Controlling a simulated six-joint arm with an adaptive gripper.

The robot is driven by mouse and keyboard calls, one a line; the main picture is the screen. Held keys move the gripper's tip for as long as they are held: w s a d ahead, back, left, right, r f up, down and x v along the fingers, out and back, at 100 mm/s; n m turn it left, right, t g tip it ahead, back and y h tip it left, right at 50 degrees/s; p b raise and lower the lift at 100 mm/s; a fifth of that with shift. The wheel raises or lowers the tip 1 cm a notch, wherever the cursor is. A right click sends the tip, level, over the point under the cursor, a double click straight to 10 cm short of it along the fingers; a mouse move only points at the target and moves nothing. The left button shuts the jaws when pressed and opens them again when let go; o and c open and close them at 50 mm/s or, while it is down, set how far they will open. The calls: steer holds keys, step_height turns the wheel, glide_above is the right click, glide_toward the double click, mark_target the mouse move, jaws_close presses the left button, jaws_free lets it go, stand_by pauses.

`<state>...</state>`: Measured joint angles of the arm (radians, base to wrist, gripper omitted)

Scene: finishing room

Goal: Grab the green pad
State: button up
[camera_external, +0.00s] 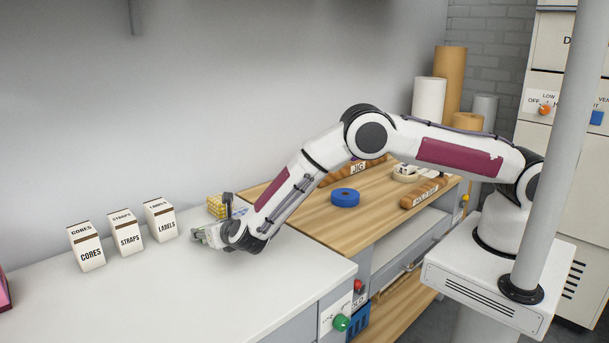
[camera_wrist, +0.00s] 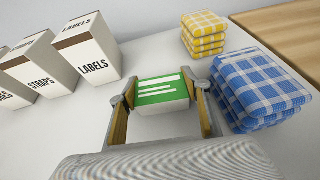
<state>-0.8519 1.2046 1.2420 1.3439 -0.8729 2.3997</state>
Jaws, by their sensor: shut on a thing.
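The green pad (camera_wrist: 160,90) has a green top with white lines and a pale front side. It sits between the two fingers of my gripper (camera_wrist: 162,103) in the wrist view, and the gripper is shut on it. In the external view my gripper (camera_external: 203,236) is low over the white table, beside the LABELS box. The pad is small and mostly hidden there. I cannot tell whether it touches the table.
A blue checked cloth stack (camera_wrist: 255,88) stands close right of my gripper, with a yellow checked stack (camera_wrist: 203,35) behind. LABELS (camera_external: 160,220), STRAPS (camera_external: 126,233) and CORES (camera_external: 86,247) boxes stand left. The white table's front (camera_external: 200,300) is clear.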

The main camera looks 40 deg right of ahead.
steer(key=shift+r, duration=0.15)
steer(key=shift+r, duration=4.9)
